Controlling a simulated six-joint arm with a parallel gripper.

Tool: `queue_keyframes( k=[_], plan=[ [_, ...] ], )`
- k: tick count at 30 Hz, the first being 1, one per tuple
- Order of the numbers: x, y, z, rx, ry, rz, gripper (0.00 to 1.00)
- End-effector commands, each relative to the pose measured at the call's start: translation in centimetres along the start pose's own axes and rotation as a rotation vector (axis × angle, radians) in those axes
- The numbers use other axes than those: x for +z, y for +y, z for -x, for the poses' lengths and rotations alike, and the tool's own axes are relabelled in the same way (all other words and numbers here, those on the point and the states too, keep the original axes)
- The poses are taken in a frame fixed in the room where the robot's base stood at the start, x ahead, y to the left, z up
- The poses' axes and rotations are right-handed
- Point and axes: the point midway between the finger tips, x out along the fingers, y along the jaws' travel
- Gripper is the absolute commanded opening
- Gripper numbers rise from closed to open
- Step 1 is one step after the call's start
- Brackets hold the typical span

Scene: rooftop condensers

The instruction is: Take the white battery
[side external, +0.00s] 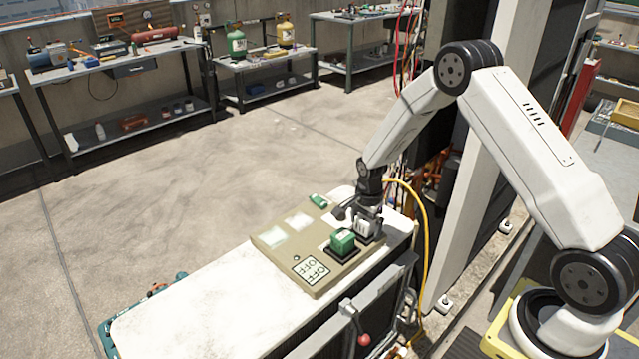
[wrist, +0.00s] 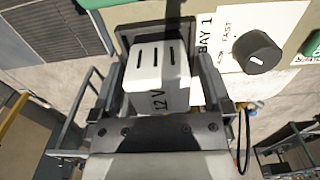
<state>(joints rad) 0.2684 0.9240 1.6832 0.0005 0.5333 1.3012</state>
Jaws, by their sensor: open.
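The white battery (wrist: 157,68) has dark slots on top and a "12 V" mark on its near side. It sits in a dark bay (wrist: 128,30) by the "BAY 1" label. My gripper (wrist: 165,88) is open, with one finger on each side of the battery. I cannot tell whether either finger touches it. In the side view the white battery (side external: 362,228) stands on the beige charger panel (side external: 285,240), partly hidden by my gripper (side external: 366,220).
A green battery (side external: 342,240) stands in the bay beside the white one. A black knob (wrist: 257,52) rises from the panel close to the right finger. A yellow cable (side external: 424,235) loops behind the bench. The white bench top (side external: 190,318) is clear at the left.

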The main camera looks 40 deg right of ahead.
Motion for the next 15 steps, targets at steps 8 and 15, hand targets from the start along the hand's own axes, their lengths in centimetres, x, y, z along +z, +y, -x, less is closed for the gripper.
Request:
queue_keyframes(
  k=[8, 15],
  plan=[
    [-0.01, 0.00, 0.02, 0.000, 0.000, 0.000, 1.00],
    [0.00, 0.01, 0.03, 0.000, 0.000, 0.000, 0.68]
  ],
)
